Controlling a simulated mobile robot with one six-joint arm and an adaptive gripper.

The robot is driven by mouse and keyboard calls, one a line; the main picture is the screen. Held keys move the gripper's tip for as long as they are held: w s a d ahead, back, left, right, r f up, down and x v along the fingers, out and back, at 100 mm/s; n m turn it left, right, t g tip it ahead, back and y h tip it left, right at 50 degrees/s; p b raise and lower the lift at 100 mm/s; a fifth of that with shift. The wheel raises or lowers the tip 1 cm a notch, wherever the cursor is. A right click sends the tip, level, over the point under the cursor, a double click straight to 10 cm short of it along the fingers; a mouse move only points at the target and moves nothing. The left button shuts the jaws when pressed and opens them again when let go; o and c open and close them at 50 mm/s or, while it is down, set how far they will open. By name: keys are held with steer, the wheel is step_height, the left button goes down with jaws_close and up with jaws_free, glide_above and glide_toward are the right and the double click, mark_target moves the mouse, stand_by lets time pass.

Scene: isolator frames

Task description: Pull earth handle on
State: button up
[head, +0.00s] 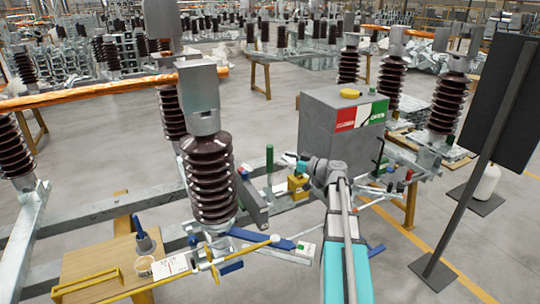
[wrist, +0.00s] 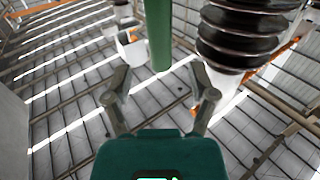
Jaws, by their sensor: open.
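A green upright handle (head: 269,165), likely the earth handle, stands on the steel frame just right of the large brown insulator in the head view. In the wrist view the green handle (wrist: 158,35) comes down from the top edge, and its lower end lies ahead of and between my fingertips. My gripper (wrist: 160,75) is open with nothing between its fingers. In the head view my gripper (head: 291,161) is small, partly hidden by my wrist, and to the right of the handle. I cannot tell the exact gap between them.
The brown insulator (head: 208,178) stands close left of the handle and shows at the upper right in the wrist view (wrist: 235,40). A grey box (head: 325,135) with a red, white and green label stands behind my wrist. A wooden board (head: 90,263) with tools lies front left.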

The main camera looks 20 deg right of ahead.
mark_target(270, 154)
steer(key=shift+x, duration=3.2)
jaws_close()
